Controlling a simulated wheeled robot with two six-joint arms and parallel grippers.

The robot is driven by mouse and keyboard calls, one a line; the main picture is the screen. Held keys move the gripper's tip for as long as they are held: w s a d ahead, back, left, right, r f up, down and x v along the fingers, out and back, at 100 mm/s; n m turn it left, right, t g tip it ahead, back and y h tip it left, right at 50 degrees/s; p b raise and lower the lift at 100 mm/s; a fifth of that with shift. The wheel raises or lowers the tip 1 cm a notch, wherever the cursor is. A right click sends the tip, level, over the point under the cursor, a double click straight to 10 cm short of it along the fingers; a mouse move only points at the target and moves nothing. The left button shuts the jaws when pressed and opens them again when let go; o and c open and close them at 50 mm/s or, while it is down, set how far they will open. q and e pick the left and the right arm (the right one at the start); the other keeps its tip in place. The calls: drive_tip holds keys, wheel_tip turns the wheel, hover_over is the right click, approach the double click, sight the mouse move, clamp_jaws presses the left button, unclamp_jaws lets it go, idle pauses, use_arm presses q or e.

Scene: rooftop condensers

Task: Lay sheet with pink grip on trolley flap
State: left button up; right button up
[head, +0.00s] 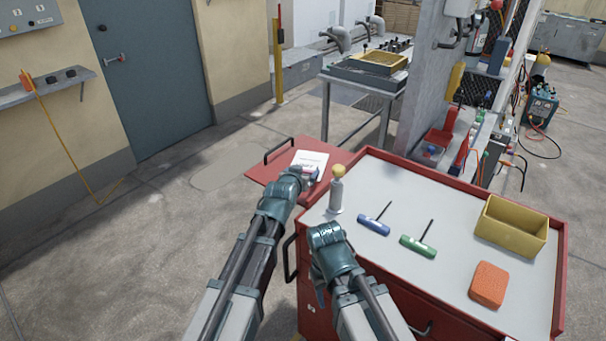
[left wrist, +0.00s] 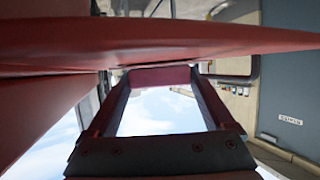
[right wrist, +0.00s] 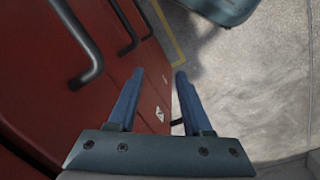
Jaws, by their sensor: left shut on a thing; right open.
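The white sheet (head: 308,158) is over the red trolley flap (head: 268,171), on the trolley's left side. I cannot tell whether it touches the flap. My left gripper (head: 309,173) is at the sheet's near edge, shut on the pink grip. In the left wrist view the grip (left wrist: 160,76) shows as a dark pink block between the fingertips, close to the flap's red edge (left wrist: 170,40). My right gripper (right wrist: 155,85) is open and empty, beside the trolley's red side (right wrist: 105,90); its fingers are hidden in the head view.
The trolley top (head: 400,190) holds a yellow-capped bottle (head: 336,192), a blue T-handle tool (head: 374,224), a green T-handle tool (head: 419,246), a yellow bin (head: 512,228) and an orange sponge (head: 489,285). A black handle (head: 280,151) stands at the flap's far side. Floor left is clear.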

use_arm(q)
drive_tip(key=shift+f, duration=0.2)
drive_tip(key=o, duration=1.1)
drive_tip(key=shift+r, duration=0.1)
drive_tip(key=shift+r, duration=0.1)
drive_tip(key=shift+s+r, duration=0.15)
drive_tip(key=p+v, duration=0.4)
drive_tip(key=v, duration=0.7)
drive_tip(key=shift+s+a+p, duration=0.15)
drive_tip(key=shift+s+p, duration=0.2)
